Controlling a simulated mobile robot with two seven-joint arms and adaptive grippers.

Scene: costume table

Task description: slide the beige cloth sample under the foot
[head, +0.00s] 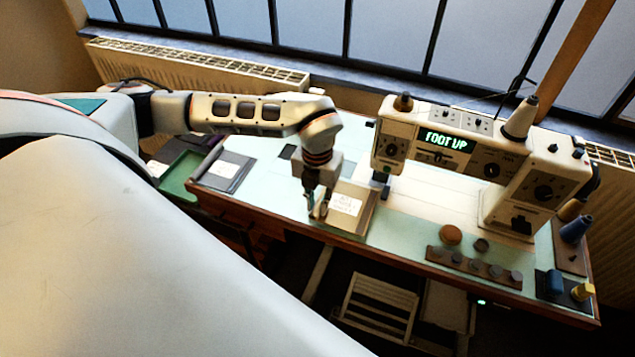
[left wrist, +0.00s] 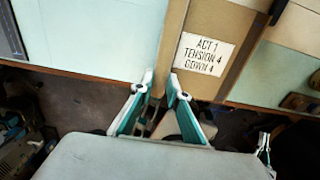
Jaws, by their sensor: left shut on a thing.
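The beige cloth sample (head: 364,193) lies flat at the front edge of the table, just left of the sewing machine's foot (head: 380,186). Its white label reads "ACT 1 TENSION 4 GOWN 4" in the left wrist view, where the sample (left wrist: 210,78) runs up toward the top. My left gripper (head: 319,214) points down at the sample's near left side. In the left wrist view its fingers (left wrist: 160,84) are shut on the sample's near edge. The sewing machine (head: 440,150) shows "FOOT UP" on its green display.
A dark sample with a white label (head: 224,170) lies at the table's left end, beside a green tray (head: 180,176). A rack of round knobs (head: 474,266) and thread spools (head: 575,229) stand at the right.

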